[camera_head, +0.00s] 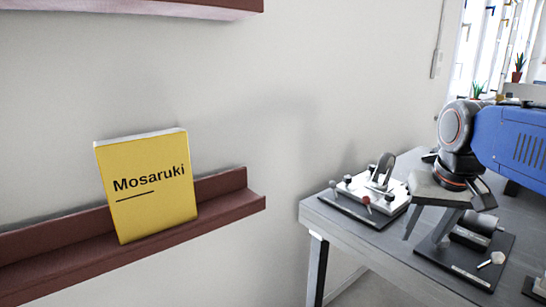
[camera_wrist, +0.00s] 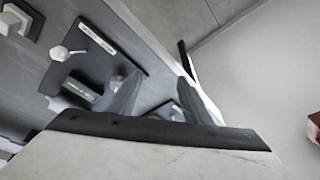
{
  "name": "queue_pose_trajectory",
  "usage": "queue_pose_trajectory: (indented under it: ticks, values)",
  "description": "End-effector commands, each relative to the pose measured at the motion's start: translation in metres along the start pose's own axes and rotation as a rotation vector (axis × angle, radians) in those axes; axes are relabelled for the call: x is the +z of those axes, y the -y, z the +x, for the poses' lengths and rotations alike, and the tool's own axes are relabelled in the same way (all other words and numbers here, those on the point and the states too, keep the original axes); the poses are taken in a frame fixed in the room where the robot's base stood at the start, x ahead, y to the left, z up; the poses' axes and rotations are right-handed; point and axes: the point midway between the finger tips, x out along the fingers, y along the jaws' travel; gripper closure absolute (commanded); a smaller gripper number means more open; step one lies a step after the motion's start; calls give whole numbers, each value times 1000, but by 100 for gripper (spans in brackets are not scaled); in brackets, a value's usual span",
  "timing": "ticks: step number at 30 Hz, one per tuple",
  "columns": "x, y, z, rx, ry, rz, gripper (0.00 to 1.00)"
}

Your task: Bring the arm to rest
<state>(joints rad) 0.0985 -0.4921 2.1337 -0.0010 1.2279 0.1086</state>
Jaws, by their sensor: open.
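My blue and grey arm enters the camera_head view from the right, with its wrist bent down over a grey table (camera_head: 335,222). My gripper (camera_head: 424,234) points downward above the table, in front of the devices on it. In the wrist view my gripper (camera_wrist: 160,78) shows two dark fingers spread apart, with nothing between them. The fingers appear empty, and I cannot tell their exact height above the table.
A silver device with knobs (camera_head: 372,190) stands at the table's left end. A dark-based device (camera_head: 465,250) lies close to the gripper. A yellow book (camera_head: 150,205) stands on a red-brown wall shelf (camera_head: 225,205) at left. Wall space between is clear.

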Motion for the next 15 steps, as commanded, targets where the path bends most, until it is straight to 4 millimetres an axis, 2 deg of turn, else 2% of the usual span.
queue_pose_trajectory:
  ticks: [1,3,9,15]
  values:
    - [19,2,9,-5,-15,-23,55]
    - [41,4,22,-12,-36,-55,55]
    - [98,7,63,-29,-95,-139,55]
    - [133,7,92,-39,-130,-191,55]
